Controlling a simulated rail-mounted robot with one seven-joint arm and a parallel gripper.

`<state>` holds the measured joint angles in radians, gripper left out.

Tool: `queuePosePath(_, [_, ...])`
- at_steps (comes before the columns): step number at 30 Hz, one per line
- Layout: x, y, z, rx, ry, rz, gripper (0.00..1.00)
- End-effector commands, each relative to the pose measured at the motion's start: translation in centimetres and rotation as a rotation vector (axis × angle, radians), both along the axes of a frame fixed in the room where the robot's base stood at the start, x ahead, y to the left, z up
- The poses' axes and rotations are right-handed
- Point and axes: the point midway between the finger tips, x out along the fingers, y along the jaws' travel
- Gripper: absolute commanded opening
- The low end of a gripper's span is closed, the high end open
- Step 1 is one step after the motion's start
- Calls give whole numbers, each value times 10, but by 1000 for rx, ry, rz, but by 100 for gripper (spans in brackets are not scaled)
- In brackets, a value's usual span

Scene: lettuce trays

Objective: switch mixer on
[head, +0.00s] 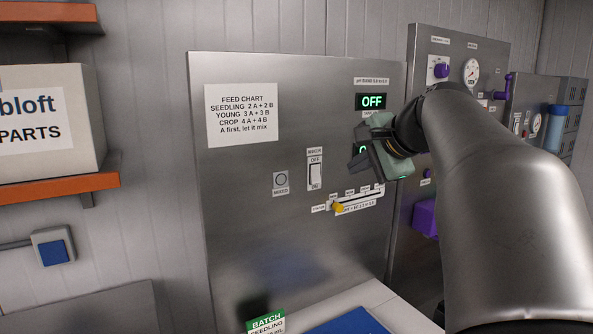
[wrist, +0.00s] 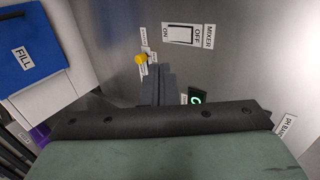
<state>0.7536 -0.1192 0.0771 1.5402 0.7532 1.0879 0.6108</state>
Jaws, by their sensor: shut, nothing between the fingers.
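The mixer switch (head: 315,174) is a white rocker on the steel panel (head: 240,190), with OFF marked above it and ON below. It also shows in the wrist view (wrist: 183,34), turned sideways, with ON at the left and OFF at the right. I cannot tell clearly which way the rocker is tipped. My gripper (head: 362,150) is to the right of the switch and above it, in front of the panel, apart from the switch. In the wrist view the fingers (wrist: 158,84) are together and empty.
A green display (head: 371,101) reads OFF. A round button (head: 281,180) is left of the switch. A yellow slider knob (head: 338,207) sits below right. A feed chart (head: 241,114) hangs upper left. A blue FILL lid (wrist: 24,57) lies below.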

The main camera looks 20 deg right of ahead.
Motion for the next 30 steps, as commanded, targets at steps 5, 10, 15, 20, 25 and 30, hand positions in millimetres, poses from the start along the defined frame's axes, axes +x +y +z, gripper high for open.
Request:
queuePosePath(5, [26, 4, -19, 3, 5, 2, 0])
queuePosePath(10, [56, 9, -40, 3, 4, 2, 0])
queuePosePath(15, [84, 13, -53, 1, 3, 4, 0])
queuePosePath(20, [104, 16, -56, 1, 2, 2, 0])
queuePosePath(25, [112, 18, -57, 1, 0, 2, 0])
queuePosePath(30, [113, 18, -58, 1, 0, 1, 0])
